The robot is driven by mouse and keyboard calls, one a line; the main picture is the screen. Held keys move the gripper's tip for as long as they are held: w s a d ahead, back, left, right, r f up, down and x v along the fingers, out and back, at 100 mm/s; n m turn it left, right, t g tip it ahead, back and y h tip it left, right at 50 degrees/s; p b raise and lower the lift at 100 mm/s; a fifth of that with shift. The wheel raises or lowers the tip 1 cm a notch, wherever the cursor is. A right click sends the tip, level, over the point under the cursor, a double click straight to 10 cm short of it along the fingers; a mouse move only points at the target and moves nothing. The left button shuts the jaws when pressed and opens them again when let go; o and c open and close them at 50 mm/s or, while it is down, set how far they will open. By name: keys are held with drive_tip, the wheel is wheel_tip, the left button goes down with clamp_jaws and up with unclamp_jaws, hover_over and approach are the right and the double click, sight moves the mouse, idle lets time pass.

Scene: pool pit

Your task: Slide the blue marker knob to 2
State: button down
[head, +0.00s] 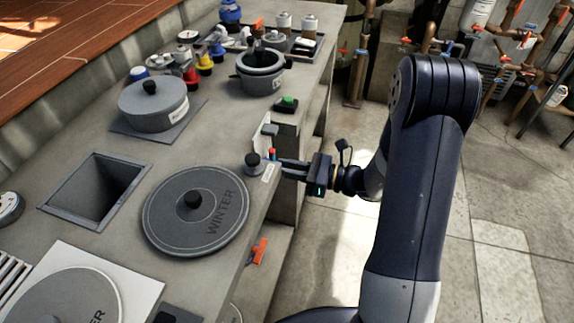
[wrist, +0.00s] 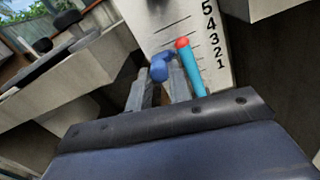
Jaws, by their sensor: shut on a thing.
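My gripper (head: 283,167) reaches from the right to the edge of the counter, at a small upright white gauge panel (head: 261,136). In the wrist view the gauge panel (wrist: 168,28) carries tick marks and black numbers, 5 at the top down to 1. My gripper (wrist: 160,86) is shut on the blue marker knob (wrist: 160,70), which sits between the fingertips in front of the panel. A light-blue tube with a red top (wrist: 183,43) stands just right of the knob, beside the numbers. I cannot tell exactly which number the knob lines up with.
A dark round weight with a knob (head: 253,161) stands by the gauge at the counter edge. A round lid marked WINTER (head: 196,207), a square opening (head: 96,188) and lidded pots (head: 153,104) occupy the counter. The floor (head: 335,240) right of it is open.

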wheel_tip(320, 180, down, 3)
drive_tip(key=shift+r+b, duration=0.1)
drive_tip(key=shift+b, duration=0.45)
drive_tip(key=c, duration=1.3)
unclamp_jaws()
drive_tip(key=v, duration=1.1)
drive_tip(key=shift+a, duration=0.1)
